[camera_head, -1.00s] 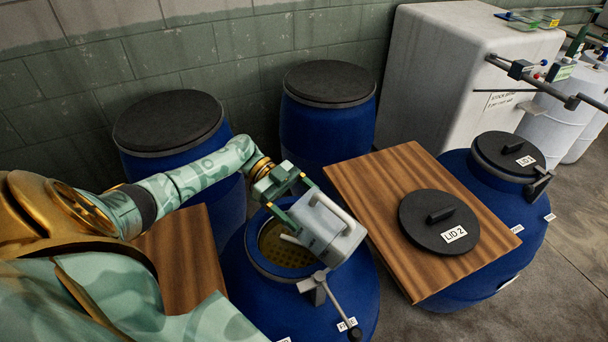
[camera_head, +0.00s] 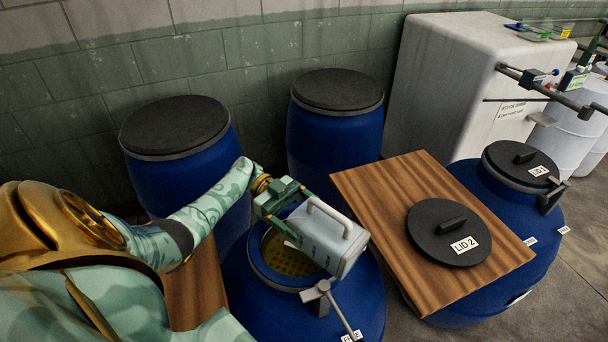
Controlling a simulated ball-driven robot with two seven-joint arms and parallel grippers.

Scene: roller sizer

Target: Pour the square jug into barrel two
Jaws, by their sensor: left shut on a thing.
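The square jug (camera_head: 327,238) is grey-white with a loop handle on its upper side. It is tipped over on its side above the open mouth of a blue barrel (camera_head: 255,306). My left gripper (camera_head: 290,208) is shut on the jug at its left end. A yellowish perforated surface (camera_head: 286,258) shows inside the barrel mouth; the jug hides part of the opening. I see no liquid stream. The black lid marked LID 2 (camera_head: 436,222) lies on a wooden board (camera_head: 375,200) to the right. My right gripper is not in view.
A second blue barrel (camera_head: 500,225) with a closed black lid (camera_head: 515,160) stands right of the board. Two blue drums (camera_head: 178,165) (camera_head: 333,130) with dark tops stand behind by the wall. A large white tank (camera_head: 450,80) stands at the back right.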

